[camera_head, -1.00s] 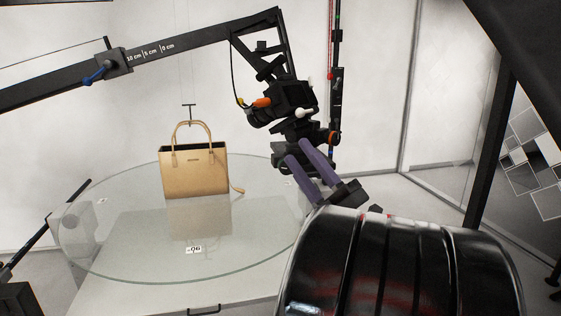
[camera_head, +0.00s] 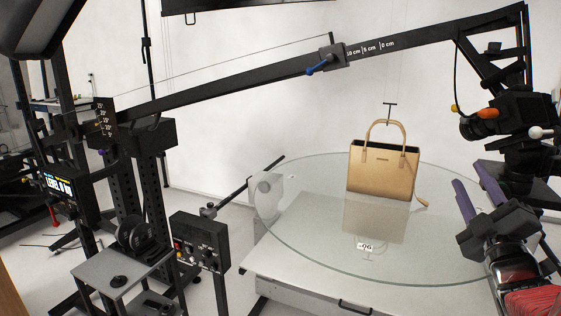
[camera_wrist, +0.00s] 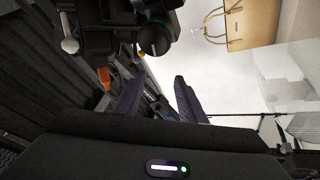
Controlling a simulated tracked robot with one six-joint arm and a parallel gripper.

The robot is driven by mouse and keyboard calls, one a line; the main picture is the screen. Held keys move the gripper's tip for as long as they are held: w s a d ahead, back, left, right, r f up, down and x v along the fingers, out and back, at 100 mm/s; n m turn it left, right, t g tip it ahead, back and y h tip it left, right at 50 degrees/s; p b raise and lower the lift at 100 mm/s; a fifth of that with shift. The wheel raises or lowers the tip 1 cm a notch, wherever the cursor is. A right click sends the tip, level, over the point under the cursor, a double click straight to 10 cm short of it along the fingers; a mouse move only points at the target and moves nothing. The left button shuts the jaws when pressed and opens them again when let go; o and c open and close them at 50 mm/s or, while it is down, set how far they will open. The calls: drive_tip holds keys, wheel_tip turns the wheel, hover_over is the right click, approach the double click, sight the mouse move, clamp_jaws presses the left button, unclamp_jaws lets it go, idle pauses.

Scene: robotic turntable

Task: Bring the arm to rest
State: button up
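My gripper (camera_head: 467,174) is at the right of the head view, with two purple fingers pointing up and spread apart. In the wrist view, my gripper (camera_wrist: 159,77) shows an empty gap between the fingers, so it is open and holds nothing. In the head view the fingers are just below the camera (camera_head: 515,117) hanging from the black boom, and right of the turntable's bag in the picture. Whether the fingers touch the camera rig cannot be told. Much of my arm lies outside the head view.
A tan handbag (camera_head: 383,172) stands on the round glass turntable (camera_head: 300,238). A black boom (camera_head: 235,86) crosses above it to a stand at left. A control box (camera_head: 199,243) stands near the turntable's left side. Pale floor shows between the stand and turntable.

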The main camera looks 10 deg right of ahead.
drive_tip(key=w+a+f+m+g+y, duration=0.1)
drive_tip(key=w+a+f+m+g, duration=0.1)
drive_tip(key=a+f+m+g, duration=0.9)
drive_tip(key=s+a+f+g+y, duration=0.1)
drive_tip(key=s+a+f+y, duration=0.1)
drive_tip(key=s+a+f, duration=0.2)
drive_tip(key=s+a+f+n+g+y, duration=0.1)
drive_tip(key=s+a+f, duration=0.3)
drive_tip(key=a, duration=0.7)
drive_tip(key=s+a+f+g+y, duration=0.2)
drive_tip(key=s+a+f, duration=0.2)
drive_tip(key=s+a, duration=0.3)
drive_tip(key=shift+s+a+n+g+y, duration=0.2)
drive_tip(key=shift+s+n+g+y, duration=0.1)
drive_tip(key=shift+s+n+y, duration=0.1)
drive_tip(key=shift+d, duration=0.15)
